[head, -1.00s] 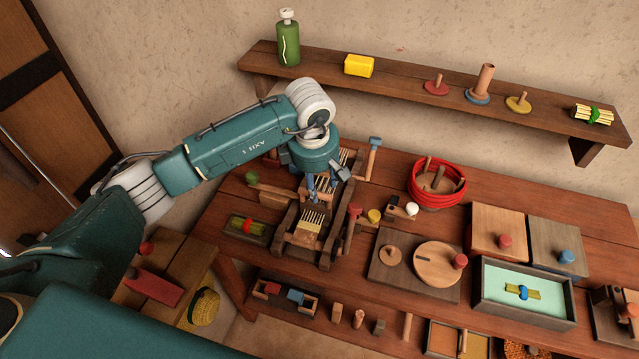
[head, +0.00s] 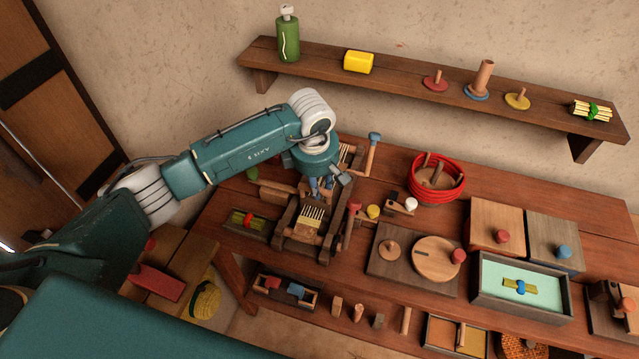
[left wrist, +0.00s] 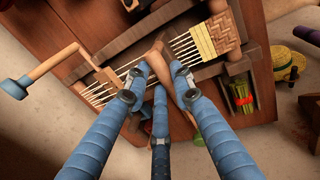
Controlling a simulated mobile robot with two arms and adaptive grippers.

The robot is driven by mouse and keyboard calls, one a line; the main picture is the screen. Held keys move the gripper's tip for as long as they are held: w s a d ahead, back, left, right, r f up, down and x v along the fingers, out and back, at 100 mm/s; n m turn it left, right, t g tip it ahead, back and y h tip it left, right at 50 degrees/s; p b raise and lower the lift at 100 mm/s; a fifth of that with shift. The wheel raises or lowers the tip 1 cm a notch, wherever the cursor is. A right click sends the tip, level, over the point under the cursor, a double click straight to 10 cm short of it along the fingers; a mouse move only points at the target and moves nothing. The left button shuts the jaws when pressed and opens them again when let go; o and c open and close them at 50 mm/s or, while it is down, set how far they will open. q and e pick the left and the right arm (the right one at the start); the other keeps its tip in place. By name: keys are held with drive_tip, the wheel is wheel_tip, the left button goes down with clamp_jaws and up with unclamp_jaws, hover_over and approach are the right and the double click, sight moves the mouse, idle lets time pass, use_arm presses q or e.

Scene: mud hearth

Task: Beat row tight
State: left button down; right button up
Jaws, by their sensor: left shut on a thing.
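A small wooden loom (head: 290,232) stands on the table in the head view. Its pale warp strings (head: 312,211) run to a woven yellow and brown strip at the near end; the woven strip (left wrist: 215,36) shows at upper right in the left wrist view. My left gripper (head: 322,187) is above the middle of the loom. In the left wrist view my left gripper (left wrist: 162,82) is closed on a wooden beater piece (left wrist: 156,56) that crosses the strings, some way from the woven edge. The fingers hide part of it. My right gripper is out of view.
A crank (left wrist: 40,75) stands out beside the loom. A dark tray (head: 249,227) with a green bundle lies left of it. A shelf (head: 420,88) runs behind.

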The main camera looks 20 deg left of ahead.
use_arm(q)
drive_tip(key=shift+s+f+b, duration=0.2)
drive_tip(key=shift+s+b, duration=0.15)
drive_tip(key=shift+b, duration=0.35)
drive_tip(key=shift+s+r, duration=0.15)
drive_tip(key=shift+s, duration=0.1)
drive_tip(key=c, duration=1.6)
unclamp_jaws()
drive_tip(key=shift+o, duration=0.7)
drive_tip(key=shift+s+r, duration=0.1)
wheel_tip(320, 180, up, 12)
drive_tip(key=s, duration=0.2)
drive_tip(key=shift+s, duration=0.2)
drive_tip(key=shift+a, duration=0.1)
